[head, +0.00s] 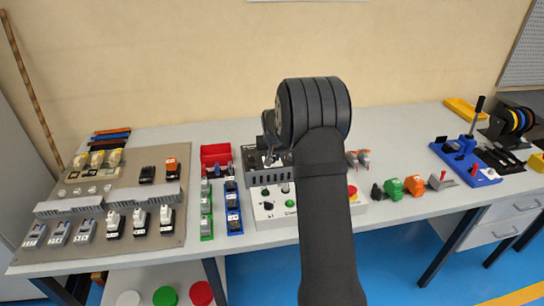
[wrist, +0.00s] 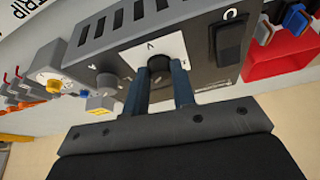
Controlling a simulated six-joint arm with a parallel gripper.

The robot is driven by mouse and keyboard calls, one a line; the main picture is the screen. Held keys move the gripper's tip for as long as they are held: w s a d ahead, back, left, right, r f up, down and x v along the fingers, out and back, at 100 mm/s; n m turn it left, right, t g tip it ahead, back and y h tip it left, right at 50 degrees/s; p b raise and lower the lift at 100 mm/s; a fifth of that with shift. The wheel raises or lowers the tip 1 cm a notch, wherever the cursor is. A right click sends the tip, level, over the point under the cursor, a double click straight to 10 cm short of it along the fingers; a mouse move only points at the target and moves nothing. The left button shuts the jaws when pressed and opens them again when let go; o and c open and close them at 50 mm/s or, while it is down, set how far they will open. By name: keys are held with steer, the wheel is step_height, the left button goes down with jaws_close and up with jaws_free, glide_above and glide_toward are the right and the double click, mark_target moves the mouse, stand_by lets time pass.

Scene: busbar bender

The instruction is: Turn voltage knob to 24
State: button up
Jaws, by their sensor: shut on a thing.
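The voltage knob (wrist: 158,64) is a dark round knob on a white label plate (wrist: 172,48) on a grey vented device. In the wrist view my gripper (wrist: 159,72) has its two blue-grey fingers on either side of the knob, shut on it. The scale and the knob's pointer are too small or covered to read. In the head view the grey device (head: 268,177) stands at the back middle of the table. My arm hides the knob and most of my gripper there.
A black rocker switch (wrist: 230,38) sits beside the knob plate. A red bin (head: 215,155) stands left of the device. A control box (head: 268,211) with buttons is in front. A board of electrical parts (head: 105,195) lies at left.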

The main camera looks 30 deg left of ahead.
steer(key=n, duration=0.2)
steer(key=n+g+y, duration=0.1)
steer(key=n, duration=0.2)
steer(key=shift+w+d+g, duration=0.2)
steer(key=shift+g, duration=0.1)
steer(key=shift+w+n+g+y, duration=0.15)
steer(key=shift+n+g, duration=0.3)
steer(key=shift+n, duration=0.75)
steer(key=shift+n+g+y, duration=0.15)
steer(key=shift+n+g, duration=0.3)
steer(key=shift+n, duration=0.75)
steer(key=o, duration=1)
steer(key=v, duration=1.7)
steer(key=shift+d+r, duration=0.15)
